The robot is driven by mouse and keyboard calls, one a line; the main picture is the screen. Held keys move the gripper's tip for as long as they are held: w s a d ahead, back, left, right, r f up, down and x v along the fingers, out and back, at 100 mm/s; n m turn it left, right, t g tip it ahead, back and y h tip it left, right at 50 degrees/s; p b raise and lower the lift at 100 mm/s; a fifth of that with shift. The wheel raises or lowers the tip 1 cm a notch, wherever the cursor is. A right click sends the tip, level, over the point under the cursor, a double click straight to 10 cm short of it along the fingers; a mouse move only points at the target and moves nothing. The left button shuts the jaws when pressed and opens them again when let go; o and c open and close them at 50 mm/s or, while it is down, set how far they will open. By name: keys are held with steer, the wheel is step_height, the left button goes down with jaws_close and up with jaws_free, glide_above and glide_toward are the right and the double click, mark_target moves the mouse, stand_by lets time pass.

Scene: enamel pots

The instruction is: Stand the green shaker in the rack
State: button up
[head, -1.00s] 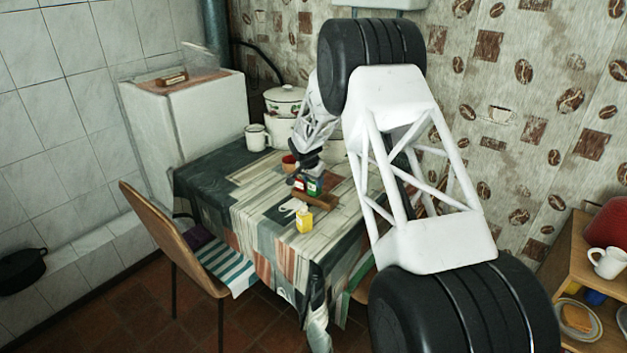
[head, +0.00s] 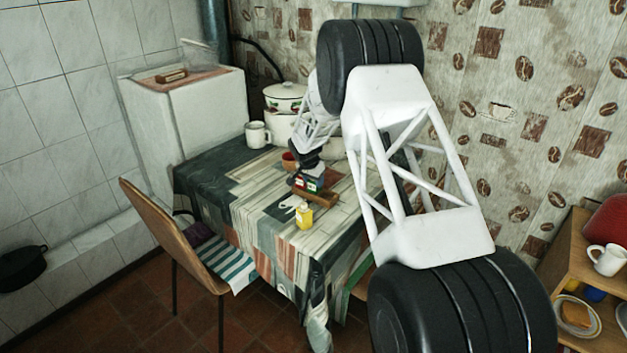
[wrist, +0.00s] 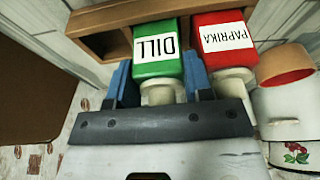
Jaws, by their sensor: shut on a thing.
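The green shaker (wrist: 158,55), labelled DILL with a pale cap, is between the blue fingers of my gripper (wrist: 160,88) in the wrist view. Its lower end is at the wooden rack (wrist: 100,22); whether its base rests on the rack floor is hidden. The red shaker (wrist: 222,35), labelled PAPRIKA, is close beside it at the rack. In the head view, my gripper (head: 310,177) is low over the rack (head: 322,199) on the table, and the green shaker is mostly covered by it.
A yellow shaker (head: 304,217) stands on the table (head: 240,205) in front of the rack. A reddish-brown bowl (wrist: 283,64) and a white pot (wrist: 288,110) are near the red shaker. A white mug (head: 257,135) stands further back.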

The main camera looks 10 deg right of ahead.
steer(key=o, duration=0.9)
steer(key=v, duration=0.8)
steer(key=shift+f, duration=0.1)
